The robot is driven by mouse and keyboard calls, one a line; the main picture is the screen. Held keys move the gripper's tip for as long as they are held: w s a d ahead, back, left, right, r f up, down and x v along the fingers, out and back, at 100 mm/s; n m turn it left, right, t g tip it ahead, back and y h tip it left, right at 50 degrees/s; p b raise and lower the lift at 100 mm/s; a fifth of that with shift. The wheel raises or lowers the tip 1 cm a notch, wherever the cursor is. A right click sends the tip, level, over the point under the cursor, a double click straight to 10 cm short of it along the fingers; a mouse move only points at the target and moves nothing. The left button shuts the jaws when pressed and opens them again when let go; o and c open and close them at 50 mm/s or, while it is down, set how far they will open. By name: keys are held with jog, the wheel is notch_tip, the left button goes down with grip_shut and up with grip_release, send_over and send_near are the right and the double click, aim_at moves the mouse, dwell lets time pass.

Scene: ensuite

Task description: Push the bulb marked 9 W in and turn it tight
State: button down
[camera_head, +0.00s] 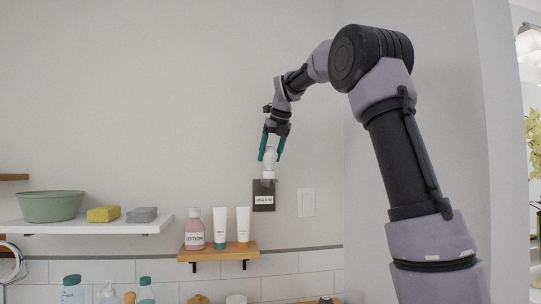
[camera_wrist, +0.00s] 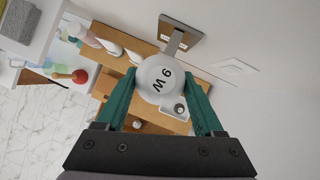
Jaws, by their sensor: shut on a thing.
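The white bulb (camera_wrist: 158,86) has a round end marked 9 W, facing the wrist camera. My gripper (camera_wrist: 160,78) is shut on it, with one green finger on each side. In the head view my gripper (camera_head: 271,152) points down, with the bulb (camera_head: 270,161) upright between its fingers. Directly below is the wall lamp holder, with a dark plate (camera_head: 264,201) bearing a small white label; the plate also shows in the wrist view (camera_wrist: 174,27). The bulb's base meets the holder's top in the picture. The bulb hides the socket mouth in the wrist view, so I cannot tell how deep it sits.
A white wall switch (camera_head: 306,203) is right of the plate. Below, a wooden shelf (camera_head: 218,254) carries a lotion bottle (camera_head: 194,229) and two white tubes. At left, a white shelf (camera_head: 95,226) holds a green bowl (camera_head: 52,206) and sponges. The wall above is clear.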

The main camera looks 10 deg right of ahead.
jog(key=shift+f, duration=0.2)
grip_release()
jog(key=shift+r, duration=0.1)
